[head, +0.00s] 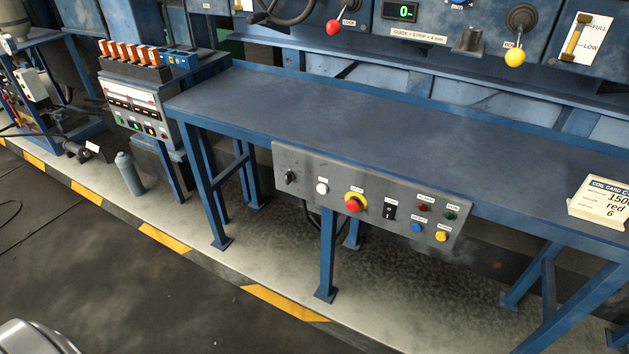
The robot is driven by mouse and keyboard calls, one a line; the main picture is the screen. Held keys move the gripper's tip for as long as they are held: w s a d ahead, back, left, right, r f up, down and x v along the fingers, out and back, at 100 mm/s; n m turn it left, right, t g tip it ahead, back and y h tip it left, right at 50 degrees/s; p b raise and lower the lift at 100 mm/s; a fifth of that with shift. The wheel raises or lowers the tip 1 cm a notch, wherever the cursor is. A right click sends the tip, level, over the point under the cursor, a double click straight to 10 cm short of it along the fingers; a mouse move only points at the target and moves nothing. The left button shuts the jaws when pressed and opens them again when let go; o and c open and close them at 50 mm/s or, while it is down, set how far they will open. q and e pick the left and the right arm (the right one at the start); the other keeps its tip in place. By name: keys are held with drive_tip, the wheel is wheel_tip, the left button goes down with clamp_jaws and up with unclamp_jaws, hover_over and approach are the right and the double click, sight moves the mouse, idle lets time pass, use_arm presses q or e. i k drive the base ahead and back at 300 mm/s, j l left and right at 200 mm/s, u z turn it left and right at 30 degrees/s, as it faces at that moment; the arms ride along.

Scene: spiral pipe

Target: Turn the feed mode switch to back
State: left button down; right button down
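A grey control panel (330,222) hangs on the front edge of the long blue table. At its left end is a black rotary knob (290,177), which may be the feed mode switch; any marking beside it is too small to read. I cannot tell which position the knob is in. Neither of my grippers is in view.
The blue table top (340,125) is bare except for a coil card (601,198) at its right end. Blue legs stand below the panel. Striped floor edging (284,303) runs in front, with open dark floor before it. A grey cylinder (129,173) stands left.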

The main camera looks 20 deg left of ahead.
sight(290, 176)
drive_tip(key=i+j, duration=0.1)
drive_tip(key=j, duration=0.6)
drive_tip(key=i+j, duration=0.1)
drive_tip(key=j, duration=0.6)
drive_tip(key=i+j+z, duration=0.1)
drive_tip(key=j, duration=0.65)
